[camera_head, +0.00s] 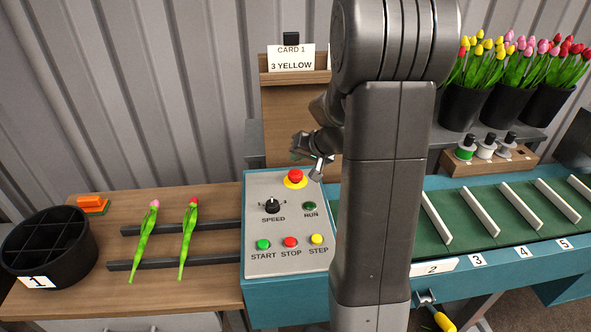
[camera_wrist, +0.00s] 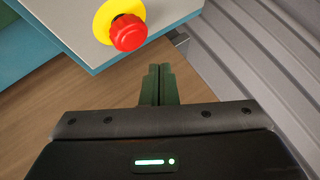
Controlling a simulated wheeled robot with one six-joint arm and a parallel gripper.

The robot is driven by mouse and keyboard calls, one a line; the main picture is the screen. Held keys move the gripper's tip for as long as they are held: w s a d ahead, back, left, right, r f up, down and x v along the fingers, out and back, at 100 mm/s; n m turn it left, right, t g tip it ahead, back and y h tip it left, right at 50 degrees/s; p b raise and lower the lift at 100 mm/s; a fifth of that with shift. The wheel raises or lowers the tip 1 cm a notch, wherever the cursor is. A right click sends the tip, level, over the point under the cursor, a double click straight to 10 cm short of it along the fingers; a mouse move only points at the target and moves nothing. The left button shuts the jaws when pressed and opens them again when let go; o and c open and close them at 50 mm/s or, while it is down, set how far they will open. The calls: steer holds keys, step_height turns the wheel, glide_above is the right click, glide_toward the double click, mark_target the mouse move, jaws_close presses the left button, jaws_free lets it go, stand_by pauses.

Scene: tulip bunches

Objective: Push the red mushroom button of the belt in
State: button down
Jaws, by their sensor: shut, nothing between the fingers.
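The red mushroom button (camera_head: 295,176) sits on a yellow disc at the top of the grey control panel (camera_head: 262,222). In the wrist view the red button (camera_wrist: 128,32) stands out from its yellow disc near the panel's corner, ahead of the fingertips and a little left. My gripper (camera_head: 318,170) is just right of the button in the head view, partly hidden behind my arm. In the wrist view my gripper (camera_wrist: 158,70) has its fingers together and empty. A gap shows between the fingertips and the button.
The panel also carries a speed knob (camera_head: 272,205), a green run lamp (camera_head: 309,206) and start, stop and step buttons. The green belt (camera_head: 470,218) with white dividers lies right. Two tulips (camera_head: 188,238) lie on rails at left. A card board (camera_head: 285,95) stands behind.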

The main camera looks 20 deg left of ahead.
mark_target(298, 174)
steer(key=shift+r+p, duration=0.65)
steer(key=shift+r, duration=0.75)
steer(key=shift+f, duration=0.15)
steer(key=shift+f+b, duration=0.7)
steer(key=shift+f, duration=0.2)
steer(key=shift+r+p, duration=0.3)
steer(key=shift+p, duration=1.15)
steer(key=shift+p, duration=0.5)
steer(key=shift+r+p, duration=1.65)
steer(key=shift+r, duration=1)
steer(key=shift+f, duration=0.1)
